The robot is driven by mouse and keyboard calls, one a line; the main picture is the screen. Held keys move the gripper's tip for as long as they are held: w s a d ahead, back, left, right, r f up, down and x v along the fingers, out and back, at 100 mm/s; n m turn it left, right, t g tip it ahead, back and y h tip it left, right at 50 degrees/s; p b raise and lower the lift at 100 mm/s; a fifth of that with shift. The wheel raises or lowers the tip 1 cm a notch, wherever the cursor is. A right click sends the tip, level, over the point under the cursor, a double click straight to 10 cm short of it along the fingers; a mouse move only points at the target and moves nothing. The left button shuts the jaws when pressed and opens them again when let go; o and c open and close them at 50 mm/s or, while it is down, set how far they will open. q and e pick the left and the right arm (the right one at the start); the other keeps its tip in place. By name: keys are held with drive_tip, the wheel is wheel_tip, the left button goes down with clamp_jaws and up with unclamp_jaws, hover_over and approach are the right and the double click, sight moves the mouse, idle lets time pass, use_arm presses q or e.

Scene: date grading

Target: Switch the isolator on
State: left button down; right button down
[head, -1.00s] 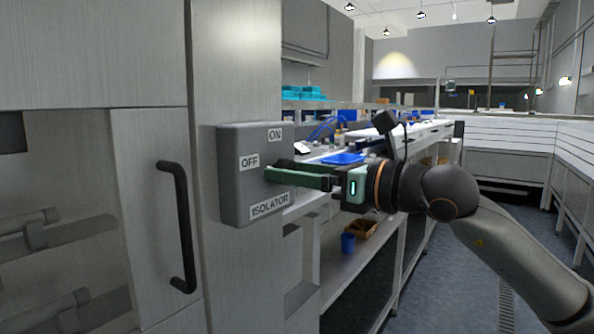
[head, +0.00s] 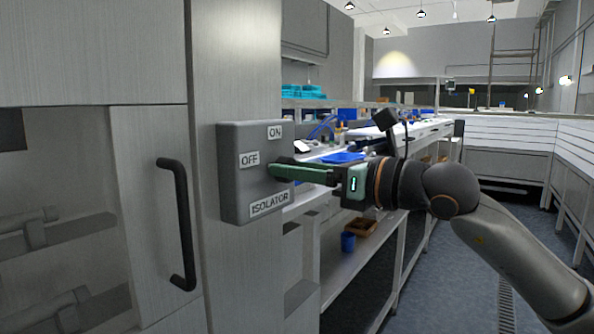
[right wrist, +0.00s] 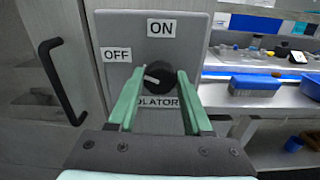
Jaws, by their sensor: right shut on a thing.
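The grey isolator box (head: 235,190) is fixed to the cabinet wall at left centre, with labels ON at the top, OFF at the left and ISOLATOR below. In the right wrist view its black round knob (right wrist: 166,73) sits between the green fingers. A white mark on the knob lies at its left side, towards the OFF label (right wrist: 116,55). My right gripper (head: 273,169) reaches the box face from the right and is shut on the knob. My left gripper is not in view.
A cabinet door with a black handle (head: 180,225) is left of the box. A workbench with a blue tray (head: 343,158) runs behind my right arm. A blue cup (head: 348,242) and a brown box stand on its lower shelf. The aisle floor at right is clear.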

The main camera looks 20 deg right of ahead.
use_arm(q)
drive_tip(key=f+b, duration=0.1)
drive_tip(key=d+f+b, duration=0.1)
drive_tip(key=b, duration=0.1)
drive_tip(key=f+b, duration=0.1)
drive_tip(key=b, duration=0.1)
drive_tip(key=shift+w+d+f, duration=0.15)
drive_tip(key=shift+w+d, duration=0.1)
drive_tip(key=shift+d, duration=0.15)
use_arm(e)
drive_tip(key=m, duration=1.3)
drive_tip(key=shift+d+m, duration=0.1)
drive_tip(key=shift+m, duration=0.3)
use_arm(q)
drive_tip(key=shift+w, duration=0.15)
use_arm(e)
drive_tip(key=shift+c, duration=1.6)
unclamp_jaws()
drive_tip(key=shift+f, duration=0.1)
